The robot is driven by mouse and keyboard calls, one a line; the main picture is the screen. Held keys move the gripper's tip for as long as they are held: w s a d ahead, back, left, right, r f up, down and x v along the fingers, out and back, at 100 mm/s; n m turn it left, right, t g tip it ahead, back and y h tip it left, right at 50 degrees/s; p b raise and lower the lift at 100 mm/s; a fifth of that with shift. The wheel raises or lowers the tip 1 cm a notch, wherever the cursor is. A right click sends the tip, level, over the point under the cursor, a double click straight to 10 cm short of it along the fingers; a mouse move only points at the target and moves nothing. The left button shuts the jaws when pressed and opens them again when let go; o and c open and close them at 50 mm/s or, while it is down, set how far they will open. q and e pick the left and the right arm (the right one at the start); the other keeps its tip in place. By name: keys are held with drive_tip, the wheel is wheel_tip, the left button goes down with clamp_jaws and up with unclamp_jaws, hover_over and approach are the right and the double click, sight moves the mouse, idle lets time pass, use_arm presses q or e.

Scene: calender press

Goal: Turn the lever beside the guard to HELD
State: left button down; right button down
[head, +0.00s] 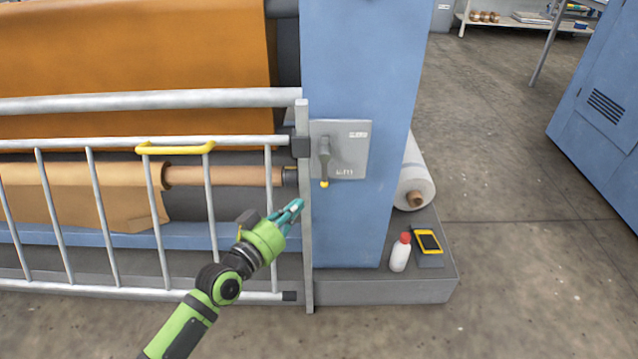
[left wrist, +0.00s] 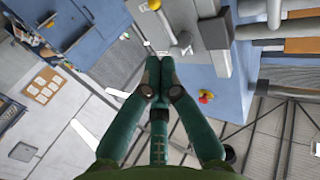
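The lever (head: 325,158) is a dark grey handle with a yellow tip. It hangs straight down on a light grey plate (head: 355,150) fixed to the blue machine column. One label is at the plate's upper right and one below; both are too small to read surely. The barred guard (head: 130,101) with a yellow handle (head: 175,148) stands left of the plate. My left gripper (head: 297,206) is below and left of the lever, in front of the guard's end post, apart from the lever. Its fingertips (left wrist: 160,62) meet with nothing between them. My right gripper is out of view.
A grey plinth (head: 400,291) juts out at the column's foot. A white bottle with a red cap (head: 400,253) and a yellow-framed device (head: 428,241) stand on it, near a white roll (head: 413,183). Floor to the right is clear up to a blue cabinet (head: 600,110).

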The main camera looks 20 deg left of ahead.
sight(325, 164)
use_arm(q)
drive_tip(key=x, duration=0.9)
drive_tip(key=shift+w, duration=0.25)
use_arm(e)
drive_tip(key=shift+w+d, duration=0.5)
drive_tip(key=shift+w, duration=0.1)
use_arm(q)
drive_tip(key=shift+d+f+b, duration=0.1)
drive_tip(key=shift+b, duration=0.25)
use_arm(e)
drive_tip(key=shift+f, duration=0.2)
